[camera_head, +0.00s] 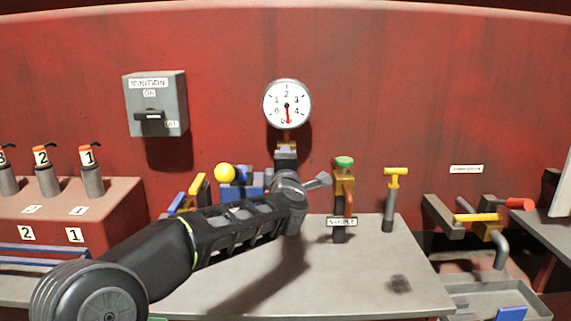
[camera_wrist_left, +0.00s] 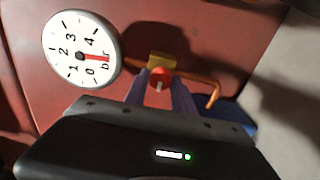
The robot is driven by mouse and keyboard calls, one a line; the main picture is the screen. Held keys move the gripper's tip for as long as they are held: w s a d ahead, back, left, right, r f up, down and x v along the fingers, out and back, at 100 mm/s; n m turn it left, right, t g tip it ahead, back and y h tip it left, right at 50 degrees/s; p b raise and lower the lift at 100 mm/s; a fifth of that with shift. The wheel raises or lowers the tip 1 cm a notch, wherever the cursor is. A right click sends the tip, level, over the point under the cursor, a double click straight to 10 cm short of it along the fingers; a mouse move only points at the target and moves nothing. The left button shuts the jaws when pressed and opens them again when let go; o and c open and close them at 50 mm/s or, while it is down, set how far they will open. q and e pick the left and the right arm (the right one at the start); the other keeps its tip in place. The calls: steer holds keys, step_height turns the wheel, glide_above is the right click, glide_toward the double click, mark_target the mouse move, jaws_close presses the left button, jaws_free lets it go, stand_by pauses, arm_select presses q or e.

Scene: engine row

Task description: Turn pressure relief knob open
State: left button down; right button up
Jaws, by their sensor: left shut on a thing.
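The red pressure relief knob (camera_wrist_left: 160,76) with a white mark shows in the left wrist view, in front of a yellow fitting (camera_wrist_left: 163,60). My left gripper (camera_wrist_left: 160,90) is shut on this knob, with one bluish finger on each side. In the head view my left gripper (camera_head: 286,154) reaches up just below the round white gauge (camera_head: 287,104), and the knob is hidden there. The gauge also shows in the left wrist view (camera_wrist_left: 80,50). Its red needle points to the bottom of the dial, between 0 and 4. My right gripper is not in view.
An ignition switch box (camera_head: 156,103) is on the red wall at left. A green-topped valve (camera_head: 343,164) and a yellow T-handle (camera_head: 395,172) stand right of my arm. The grey bench top (camera_head: 345,275) in front is mostly clear.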

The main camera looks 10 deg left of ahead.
arm_select(q)
steer(key=c, duration=1.1)
jaws_free()
steer(key=v, duration=0.7)
steer(key=shift+s+d+b, duration=0.1)
steer(key=shift+s+b, duration=0.25)
